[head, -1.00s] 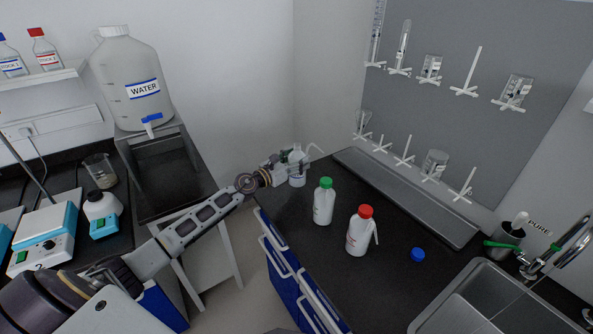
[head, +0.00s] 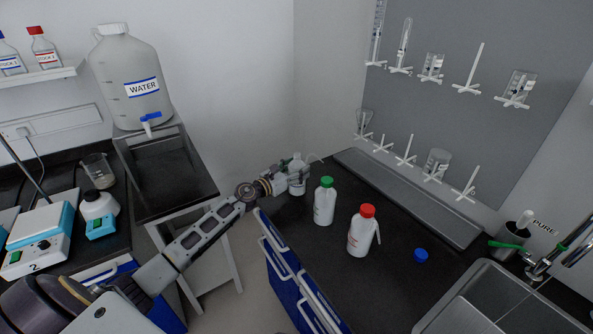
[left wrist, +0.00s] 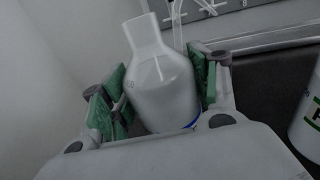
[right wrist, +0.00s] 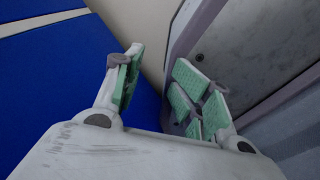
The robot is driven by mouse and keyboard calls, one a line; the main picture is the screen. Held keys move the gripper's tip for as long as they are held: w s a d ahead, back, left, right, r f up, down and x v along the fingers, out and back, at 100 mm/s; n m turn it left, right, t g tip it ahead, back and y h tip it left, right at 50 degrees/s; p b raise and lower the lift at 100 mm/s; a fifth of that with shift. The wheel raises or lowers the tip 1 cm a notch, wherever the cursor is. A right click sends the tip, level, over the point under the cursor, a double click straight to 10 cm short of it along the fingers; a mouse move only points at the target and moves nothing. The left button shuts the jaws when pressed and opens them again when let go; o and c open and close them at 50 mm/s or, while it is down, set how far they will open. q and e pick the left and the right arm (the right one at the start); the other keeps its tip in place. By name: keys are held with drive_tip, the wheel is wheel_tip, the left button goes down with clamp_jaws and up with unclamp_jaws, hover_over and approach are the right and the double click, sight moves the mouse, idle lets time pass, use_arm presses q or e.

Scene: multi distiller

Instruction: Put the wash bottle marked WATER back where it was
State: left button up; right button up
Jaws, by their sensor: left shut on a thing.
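A white wash bottle (head: 297,174) is in my left gripper (head: 286,180) at the far left corner of the dark bench. I cannot tell whether its base touches the bench. In the left wrist view the bottle (left wrist: 162,85) sits between the green pads of the left gripper (left wrist: 158,95), with a blue label edge low on it. Its label text is hidden. Its neck is uncapped in that view, and a thin tube shows behind it. My right gripper (right wrist: 165,90) is open and empty beside blue panels; it is not seen in the head view.
A green-capped bottle (head: 324,203) and a red-capped wash bottle (head: 361,232) stand nearby on the bench. A blue cap (head: 421,256) lies right of them. A sink (head: 490,300) is at lower right. A large WATER carboy (head: 135,80) stands at left.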

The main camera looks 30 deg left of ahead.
use_arm(q)
drive_tip(key=o, duration=1.5)
drive_tip(key=shift+f, duration=0.1)
drive_tip(key=shift+o, duration=0.2)
